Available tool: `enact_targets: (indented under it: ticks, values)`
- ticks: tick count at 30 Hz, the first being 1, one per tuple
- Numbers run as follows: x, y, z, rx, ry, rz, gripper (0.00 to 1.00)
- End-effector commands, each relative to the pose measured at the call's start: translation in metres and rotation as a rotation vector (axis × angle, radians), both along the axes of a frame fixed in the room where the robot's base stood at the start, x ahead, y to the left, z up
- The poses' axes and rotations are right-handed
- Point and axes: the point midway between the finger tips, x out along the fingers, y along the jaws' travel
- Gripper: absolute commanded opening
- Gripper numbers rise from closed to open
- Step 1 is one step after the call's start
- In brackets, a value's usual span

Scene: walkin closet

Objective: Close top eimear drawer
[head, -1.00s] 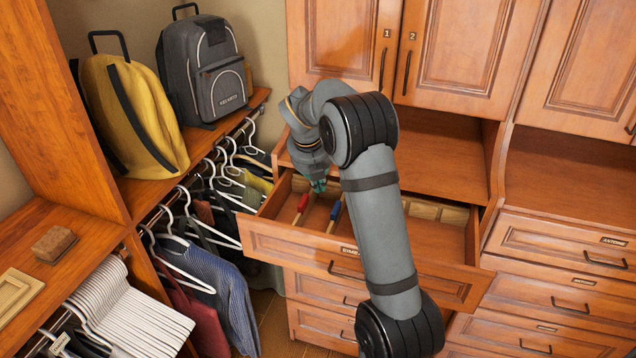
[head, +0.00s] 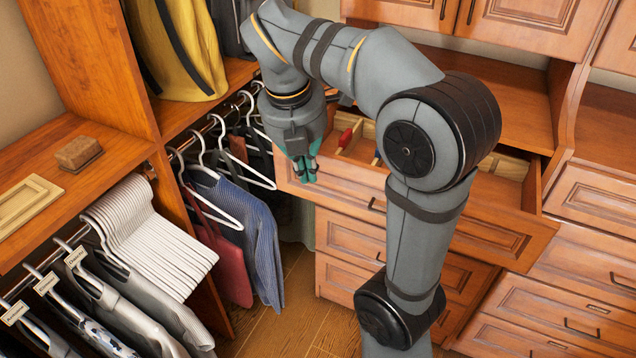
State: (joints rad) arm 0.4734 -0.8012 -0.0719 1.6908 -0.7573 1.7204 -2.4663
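The top drawer (head: 470,222) of the middle cabinet is pulled out, its front standing well forward of the drawers below. A red-handled item (head: 345,138) lies inside it. My gripper (head: 303,172) points down at the left end of the drawer front, on its outer side. Its teal fingertips look close together, but I cannot tell whether they are shut or touch the wood. My arm hides the middle of the drawer and most of its contents. The drawer's name label is hidden from view.
Clothes on white hangers (head: 235,210) hang just left of my gripper. More closed drawers (head: 590,320) are at the right. The wooden floor (head: 285,325) in front is clear.

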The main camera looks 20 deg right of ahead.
Motion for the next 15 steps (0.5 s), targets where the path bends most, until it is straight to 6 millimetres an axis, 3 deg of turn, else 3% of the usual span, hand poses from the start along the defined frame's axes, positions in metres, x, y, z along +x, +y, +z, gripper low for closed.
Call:
enact_targets:
  ticks: [5,15]
  values:
    - [0.001,-0.004,-0.024,0.002,0.005,-0.01,0.0]
    - [0.013,-0.018,-0.092,0.001,0.004,-0.008,0.0]
